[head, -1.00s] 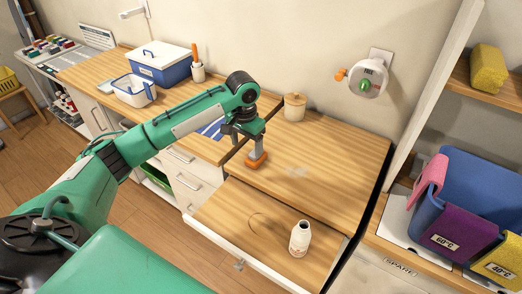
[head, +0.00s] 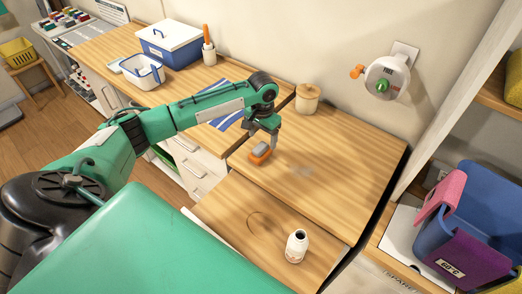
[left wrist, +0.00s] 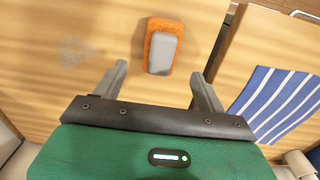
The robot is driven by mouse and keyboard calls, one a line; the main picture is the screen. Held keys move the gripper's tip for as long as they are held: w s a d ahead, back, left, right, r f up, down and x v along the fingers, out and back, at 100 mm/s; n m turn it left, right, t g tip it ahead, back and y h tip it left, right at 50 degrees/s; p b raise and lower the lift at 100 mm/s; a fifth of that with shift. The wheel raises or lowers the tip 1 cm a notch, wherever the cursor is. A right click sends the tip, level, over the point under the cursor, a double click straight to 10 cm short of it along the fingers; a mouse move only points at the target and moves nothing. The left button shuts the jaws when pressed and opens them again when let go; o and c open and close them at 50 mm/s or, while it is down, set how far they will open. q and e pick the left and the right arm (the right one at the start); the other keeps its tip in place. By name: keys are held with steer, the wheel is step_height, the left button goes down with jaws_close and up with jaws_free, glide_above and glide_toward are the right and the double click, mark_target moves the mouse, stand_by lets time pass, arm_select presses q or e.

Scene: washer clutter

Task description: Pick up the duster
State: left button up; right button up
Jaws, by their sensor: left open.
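The duster (head: 260,153), an orange block with a grey top, lies on the wooden worktop, near its left edge. It also shows in the left wrist view (left wrist: 161,50), just beyond the fingertips and in line with the gap between them. My left gripper (head: 263,136) is open and empty above the duster. In the left wrist view its two fingers (left wrist: 158,76) are spread wide, and neither is seen touching the duster. My right gripper is not in view.
A grey smudge (head: 302,170) marks the worktop right of the duster. A white bottle (head: 296,246) stands on the lower wooden surface in front. A lidded wooden jar (head: 307,98) stands behind. A blue-striped cloth (head: 224,116) lies on the counter to the left.

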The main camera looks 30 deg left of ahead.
mark_target(261, 147)
arm_select(q)
steer(key=shift+s+f+p, duration=0.2)
steer(key=shift+f+p, duration=0.3)
steer(key=f, duration=0.1)
steer(key=f+p, duration=0.1)
steer(key=f, duration=0.1)
steer(key=shift+s+f, duration=0.25)
steer(key=shift+f+p, duration=0.3)
steer(key=shift+f, duration=0.15)
steer(key=c, duration=1.1)
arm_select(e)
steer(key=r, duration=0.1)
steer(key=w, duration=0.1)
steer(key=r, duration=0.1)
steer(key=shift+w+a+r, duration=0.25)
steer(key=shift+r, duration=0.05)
